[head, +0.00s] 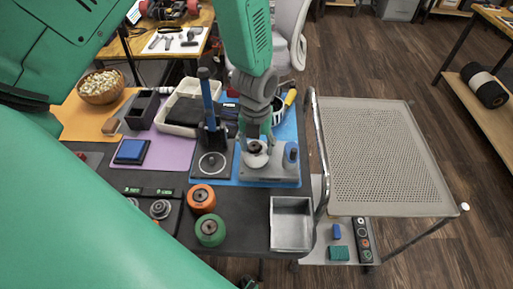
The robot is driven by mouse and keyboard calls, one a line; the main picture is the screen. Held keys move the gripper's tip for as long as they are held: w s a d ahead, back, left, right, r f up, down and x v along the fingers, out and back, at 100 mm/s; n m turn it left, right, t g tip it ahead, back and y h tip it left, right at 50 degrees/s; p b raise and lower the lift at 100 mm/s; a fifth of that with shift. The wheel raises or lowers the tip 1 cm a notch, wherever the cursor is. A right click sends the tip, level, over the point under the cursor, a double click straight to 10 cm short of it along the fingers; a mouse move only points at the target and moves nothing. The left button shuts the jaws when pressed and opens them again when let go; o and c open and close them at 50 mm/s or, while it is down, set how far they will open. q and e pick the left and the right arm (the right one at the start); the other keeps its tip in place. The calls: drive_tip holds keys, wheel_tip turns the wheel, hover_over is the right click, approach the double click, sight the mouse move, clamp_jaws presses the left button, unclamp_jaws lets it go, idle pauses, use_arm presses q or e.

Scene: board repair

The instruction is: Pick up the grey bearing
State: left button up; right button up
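My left gripper (256,145) points straight down over a grey block (272,175) on the blue mat. A round pale piece with a dark centre (256,155) lies right under its fingertips on that block. I cannot tell whether the fingers touch or grip it, nor how far apart they are. A grey ring-shaped part (160,208), which looks like a bearing, sits in a dark holder at the left front of the table. I cannot tell for sure which of these two is the grey bearing. My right gripper is not in view.
A blue-handled press (208,108) stands left of my gripper. An orange roller (201,197), a green roller (210,230) and an open metal tray (291,233) are at the front. A perforated cart (385,155) stands right. My green arm links hide the lower left.

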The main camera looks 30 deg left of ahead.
use_arm(q)
drive_tip(key=o, duration=0.6)
drive_tip(key=shift+a+f, duration=0.1)
drive_tip(key=shift+a, duration=0.05)
drive_tip(key=shift+o, duration=0.2)
drive_tip(key=shift+w+d, duration=0.1)
drive_tip(key=shift+d, duration=0.35)
drive_tip(key=shift+a, duration=0.25)
